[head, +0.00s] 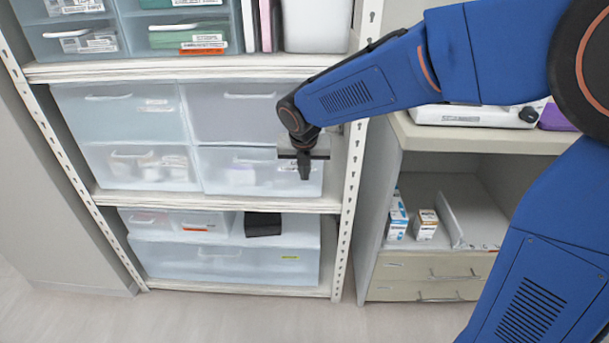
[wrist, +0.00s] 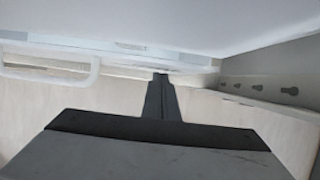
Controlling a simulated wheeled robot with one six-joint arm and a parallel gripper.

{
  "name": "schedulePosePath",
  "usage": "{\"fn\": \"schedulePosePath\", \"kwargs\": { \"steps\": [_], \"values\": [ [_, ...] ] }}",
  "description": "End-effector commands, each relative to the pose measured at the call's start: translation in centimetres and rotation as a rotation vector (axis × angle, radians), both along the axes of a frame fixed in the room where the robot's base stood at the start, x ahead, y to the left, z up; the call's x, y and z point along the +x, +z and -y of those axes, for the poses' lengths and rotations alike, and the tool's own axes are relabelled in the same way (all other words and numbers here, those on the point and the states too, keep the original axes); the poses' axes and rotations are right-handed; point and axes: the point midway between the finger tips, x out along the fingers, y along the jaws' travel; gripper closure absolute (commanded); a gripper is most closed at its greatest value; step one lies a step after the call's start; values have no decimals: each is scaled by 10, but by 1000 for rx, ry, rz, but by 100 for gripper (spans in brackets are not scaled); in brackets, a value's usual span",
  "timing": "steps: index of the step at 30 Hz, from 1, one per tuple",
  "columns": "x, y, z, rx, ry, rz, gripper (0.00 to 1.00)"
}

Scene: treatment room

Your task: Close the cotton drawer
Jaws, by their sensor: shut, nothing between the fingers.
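Translucent drawers fill the middle shelf of the rack. The lower right one (head: 228,181) holds a few pale items, and the lower left one (head: 120,178) holds several white packs. I cannot read which is the cotton drawer, and no drawer clearly stands out from the others. My gripper (head: 304,172) is shut and empty, pointing down at the right end of the lower right drawer's front and hiding part of it. I cannot tell whether it touches. In the wrist view my shut fingers (wrist: 160,84) are below a pale surface, with a white handle (wrist: 48,68) to the left.
A perforated rack post (head: 348,200) stands just right of my gripper. Below are more drawers (head: 225,262) and a black box (head: 263,224). A cabinet (head: 470,140) with small boxes (head: 425,225) stands at the right. The floor (head: 230,318) in front is clear.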

Motion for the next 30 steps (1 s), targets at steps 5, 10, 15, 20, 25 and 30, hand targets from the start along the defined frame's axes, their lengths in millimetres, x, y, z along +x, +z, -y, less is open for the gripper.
{"fn": "schedulePosePath", "kwargs": {
  "steps": [5, 10, 15, 20, 25, 30],
  "values": [
    [0, 0, 0, 0, 0, 0, 100],
    [5, 0, 1, -1, -1, 0, 100],
    [21, 0, 2, -1, -1, 1, 100],
    [24, 1, 2, 1, -1, 4, 100],
    [25, 1, 2, 0, -1, 5, 100],
    [20, 1, -2, 0, -2, 4, 100]
  ]
}}
